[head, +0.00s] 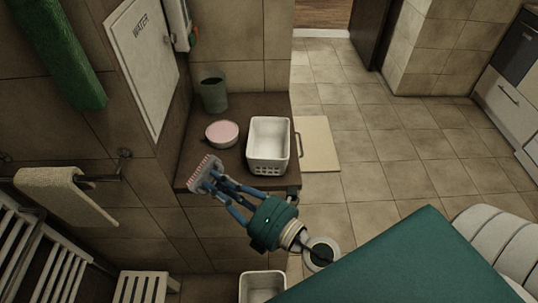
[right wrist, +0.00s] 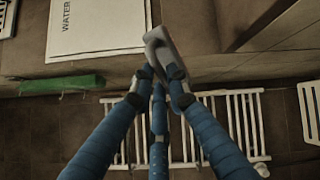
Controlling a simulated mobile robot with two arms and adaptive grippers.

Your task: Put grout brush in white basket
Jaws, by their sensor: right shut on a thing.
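My right gripper (head: 222,186) has blue fingers that are shut on the grout brush (head: 204,172). The brush has a pale body and reddish bristles and is held over the front left edge of the dark counter. In the right wrist view the brush shows as a grey piece (right wrist: 163,50) between the fingertips (right wrist: 158,78). The white basket (head: 268,165) stands upright on the counter, right of the brush and apart from it. Its inside looks empty. My left gripper is not in view.
A pink-topped round bowl (head: 222,133) and a dark green cup (head: 214,95) stand on the counter (head: 190,150) left of the basket. Another white container (head: 262,286) is below, near the bottom edge. A towel (head: 65,192) hangs at left.

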